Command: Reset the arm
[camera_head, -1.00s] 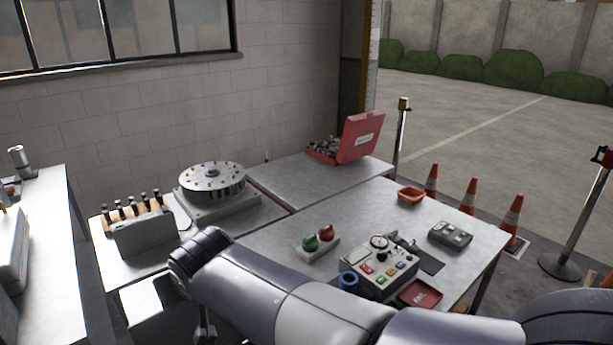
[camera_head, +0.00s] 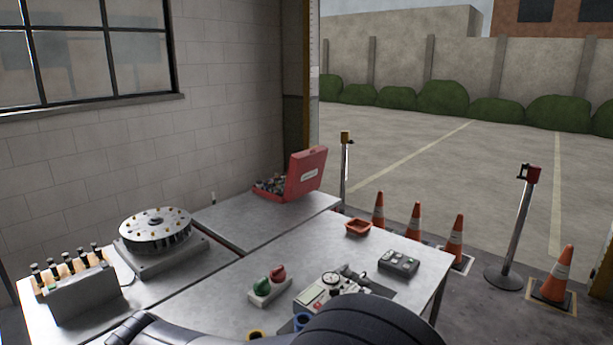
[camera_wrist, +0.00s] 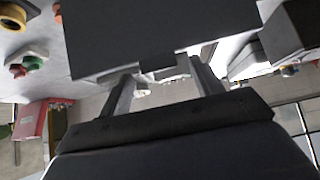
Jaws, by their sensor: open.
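My gripper (camera_wrist: 162,84) shows in the wrist view, its two pale fingers spread apart with nothing seen between them. A dark flat-sided block (camera_wrist: 150,38) fills the upper middle of that view, close to the fingertips; I cannot tell whether it touches them or what it is. In the head view my dark arm lies across the bottom edge, in front of the near part of the worktable (camera_head: 225,285). My gripper is outside the head view.
The table bears a control box (camera_head: 325,290), green and red knobs (camera_head: 268,286), a grey button box (camera_head: 399,262) and a red tray (camera_head: 358,227). A round drum (camera_head: 155,230), grey case (camera_head: 85,297) and open red case (camera_head: 305,172) stand left and behind. Cones (camera_head: 455,238) stand right.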

